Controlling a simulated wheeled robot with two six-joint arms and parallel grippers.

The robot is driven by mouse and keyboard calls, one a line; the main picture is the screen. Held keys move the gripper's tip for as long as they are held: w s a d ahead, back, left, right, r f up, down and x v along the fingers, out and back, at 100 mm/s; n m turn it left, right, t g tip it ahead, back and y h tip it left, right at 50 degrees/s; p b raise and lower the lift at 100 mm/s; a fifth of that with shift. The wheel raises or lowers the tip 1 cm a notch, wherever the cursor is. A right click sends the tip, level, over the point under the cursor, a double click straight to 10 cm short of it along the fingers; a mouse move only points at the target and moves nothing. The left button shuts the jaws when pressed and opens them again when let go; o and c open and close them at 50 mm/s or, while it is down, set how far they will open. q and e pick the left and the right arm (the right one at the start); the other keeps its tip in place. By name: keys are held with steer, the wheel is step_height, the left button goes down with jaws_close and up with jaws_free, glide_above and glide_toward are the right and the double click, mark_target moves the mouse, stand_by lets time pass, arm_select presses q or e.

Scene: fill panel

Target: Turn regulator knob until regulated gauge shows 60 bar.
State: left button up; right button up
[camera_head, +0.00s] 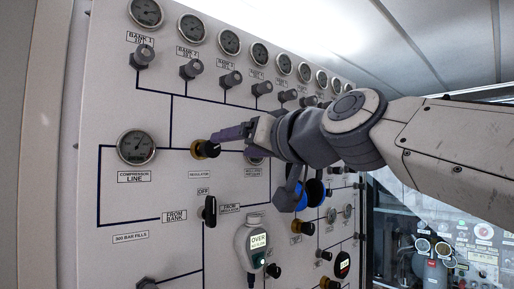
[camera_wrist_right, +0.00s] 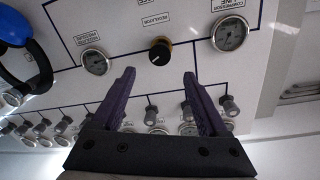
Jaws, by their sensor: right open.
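The regulator knob (camera_head: 207,149) is black with a yellow-brass collar, on the white panel left of my right gripper. In the right wrist view the knob (camera_wrist_right: 160,51) lies centred beyond the open fingertips, with a white pointer mark on its face. My right gripper (camera_head: 222,135) has purple fingers and is open and empty; in the wrist view its fingertips (camera_wrist_right: 159,74) stand either side of the knob's line, apart from it. The regulated gauge (camera_wrist_right: 95,62) is left of the knob there; its reading is too small to tell. In the head view this gauge (camera_head: 255,161) is partly hidden by my gripper.
The compressor line gauge (camera_head: 136,147) is left of the knob. A row of gauges and bank valves (camera_head: 190,69) runs above. A black selector handle (camera_head: 209,211) and a grey device with a display (camera_head: 252,246) are below. A blue-and-black round part (camera_head: 314,192) sits beneath my right wrist.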

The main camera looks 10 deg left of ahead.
stand_by(0.8)
steer(key=w+d+f+m+g+h, duration=0.1)
steer(key=w+d+f+h, duration=0.15)
steer(key=f, duration=0.55)
steer(key=w+d+f+m+h, duration=0.1)
steer(key=w+d+f+h, duration=0.2)
steer(key=f, duration=0.5)
steer(key=w+d+f+m+g+h, duration=0.1)
steer(key=w+d+f, duration=0.25)
steer(key=f, duration=0.55)
steer(key=s+d+f+m+g+h, duration=0.1)
steer(key=s+d+f+g+h, duration=0.3)
steer(key=d+f, duration=0.7)
steer(key=s+d+f+m+g+h, duration=0.15)
steer(key=s+d+f, duration=0.55)
steer(key=f, duration=0.8)
steer(key=s+d+f+g+h, duration=0.1)
steer(key=s+d+f+g, duration=0.1)
steer(key=s+d+f, duration=0.3)
steer(key=s+a+r+n+g, duration=0.1)
steer(key=s+a+r+n, duration=0.1)
steer(key=s+a, duration=0.5)
steer(key=s+a+r+n+g, duration=0.1)
steer(key=s+a+r+n, duration=0.2)
steer(key=s+a+n, duration=0.2)
steer(key=s+a, duration=0.3)
steer(key=shift+s+y, duration=0.15)
steer(key=shift+y, duration=0.25)
